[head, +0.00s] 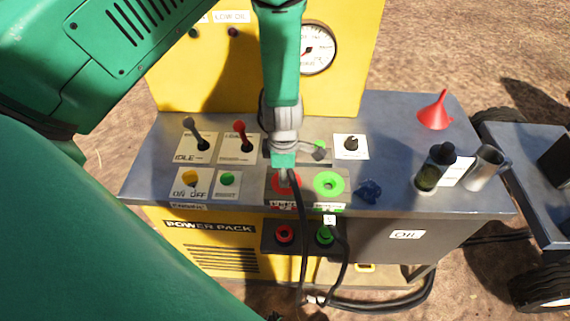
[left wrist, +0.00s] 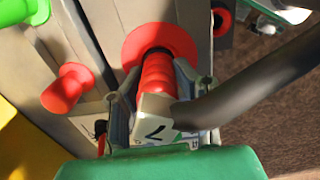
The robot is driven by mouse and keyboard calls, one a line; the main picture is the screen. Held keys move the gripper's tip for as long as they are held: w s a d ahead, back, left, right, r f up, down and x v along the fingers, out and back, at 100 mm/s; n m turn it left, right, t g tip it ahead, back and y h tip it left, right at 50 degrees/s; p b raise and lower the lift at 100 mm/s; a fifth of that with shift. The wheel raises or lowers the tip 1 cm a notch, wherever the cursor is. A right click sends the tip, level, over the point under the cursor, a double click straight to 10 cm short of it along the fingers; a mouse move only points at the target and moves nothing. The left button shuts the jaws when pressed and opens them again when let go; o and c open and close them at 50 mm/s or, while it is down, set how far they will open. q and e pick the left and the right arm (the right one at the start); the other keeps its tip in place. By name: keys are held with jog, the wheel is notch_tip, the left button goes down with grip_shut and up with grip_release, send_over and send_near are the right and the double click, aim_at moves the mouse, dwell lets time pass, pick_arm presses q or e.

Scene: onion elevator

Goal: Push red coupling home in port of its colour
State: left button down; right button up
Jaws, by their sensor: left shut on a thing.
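My left gripper (head: 284,172) is above the red port (head: 276,186) on the sloped panel in the head view. In the left wrist view its fingers (left wrist: 158,97) are shut around the red ribbed coupling (left wrist: 158,76). The coupling's front end meets the dark opening of the red port (left wrist: 180,40). I cannot tell how deep it sits. A black hose (left wrist: 250,85) runs from the coupling's back end to the right, and hangs down the front in the head view. The green port (head: 328,184) is just right of the red one. My right gripper is not in view.
Lower red (head: 284,234) and green (head: 324,236) fittings are on the front.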

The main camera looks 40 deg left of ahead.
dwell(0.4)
pick_arm(q)
jog(key=c, duration=0.8)
grip_release()
jog(key=shift+r+p, duration=2.35)
jog(key=shift+r, duration=1.15)
